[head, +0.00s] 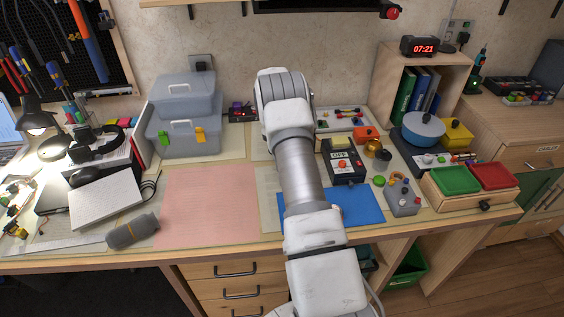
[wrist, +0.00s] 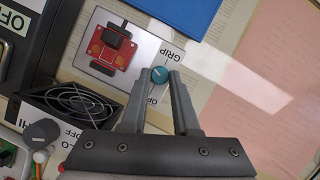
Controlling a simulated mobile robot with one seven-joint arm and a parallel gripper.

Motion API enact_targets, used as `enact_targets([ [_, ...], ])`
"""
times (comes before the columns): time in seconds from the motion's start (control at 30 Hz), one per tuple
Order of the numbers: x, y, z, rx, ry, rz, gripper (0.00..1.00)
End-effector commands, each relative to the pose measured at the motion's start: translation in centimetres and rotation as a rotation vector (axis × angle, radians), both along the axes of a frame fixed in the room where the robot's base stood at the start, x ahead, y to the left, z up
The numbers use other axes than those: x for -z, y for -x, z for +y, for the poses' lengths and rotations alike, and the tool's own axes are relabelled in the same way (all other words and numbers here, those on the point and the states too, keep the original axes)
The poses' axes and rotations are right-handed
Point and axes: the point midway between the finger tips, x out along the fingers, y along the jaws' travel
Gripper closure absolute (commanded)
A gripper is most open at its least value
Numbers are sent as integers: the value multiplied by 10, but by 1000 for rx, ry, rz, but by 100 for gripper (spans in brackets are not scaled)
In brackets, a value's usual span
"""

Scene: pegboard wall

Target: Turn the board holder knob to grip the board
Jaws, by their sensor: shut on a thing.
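A teal round knob (wrist: 160,75) with a light mark line on its face shows in the wrist view, at the corner of a light plate (wrist: 82,62). Printed labels stand beside it, "GRIP" above right and a partly hidden "OP..." below. A red board (wrist: 110,48) with dark parts lies on the plate, apart from my fingers. My gripper (wrist: 158,80) has its two grey fingertips on either side of the knob and is shut on it. In the head view my own arm hides the gripper, the knob and the board.
In the wrist view a black fan (wrist: 72,101) and a dark grey knob (wrist: 41,133) lie left of my fingers. A blue mat (wrist: 178,12) is above. In the head view a pink mat (head: 208,205) is clear, and a grey toolbox (head: 185,132) stands at the back.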

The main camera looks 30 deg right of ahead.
Motion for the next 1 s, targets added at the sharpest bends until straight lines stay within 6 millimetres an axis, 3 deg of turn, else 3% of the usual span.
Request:
enact_targets([
  [1.0, -1, 5, -7, 946, -1, 0, 100],
])
